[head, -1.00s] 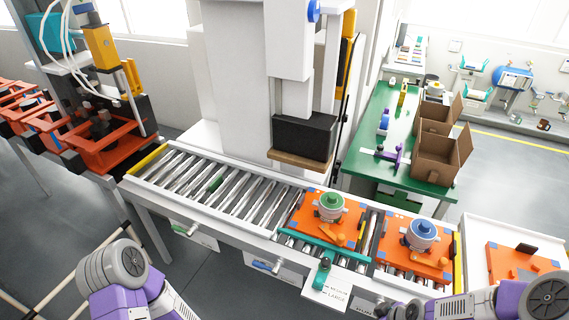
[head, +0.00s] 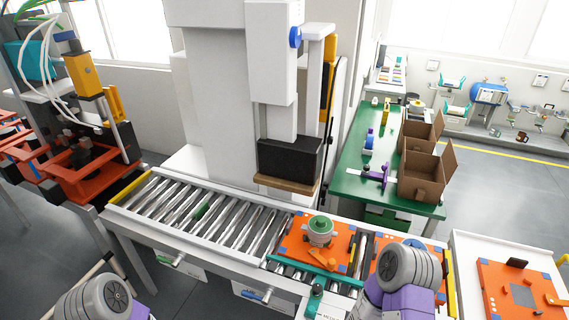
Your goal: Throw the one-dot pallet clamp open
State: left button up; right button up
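An orange pallet (head: 293,243) lies on the roller conveyor and carries a round part with a green top (head: 320,228). An orange lever (head: 322,263) sits at its front edge. A second orange pallet (head: 386,264) lies to its right, mostly hidden behind my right arm. A third orange pallet (head: 497,287) lies on the white table at the right, with a black block and an orange lever (head: 554,300). The dot marks are too small to tell which pallet has one dot. Only links of my arms show, at bottom left and over the second pallet; neither gripper's fingers are visible.
A teal bar (head: 298,268) with a dark green handle (head: 314,298) runs along the conveyor's front. The press head (head: 289,160) hangs behind the rollers (head: 225,218). A green table (head: 350,188) with cardboard boxes (head: 424,180) stands behind. The left rollers are mostly empty.

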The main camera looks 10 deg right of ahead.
aim_at(330, 265)
jog(key=u, duration=2.1)
jog(key=k, duration=1.05)
jog(key=z, duration=1.4)
jog(key=i, duration=1)
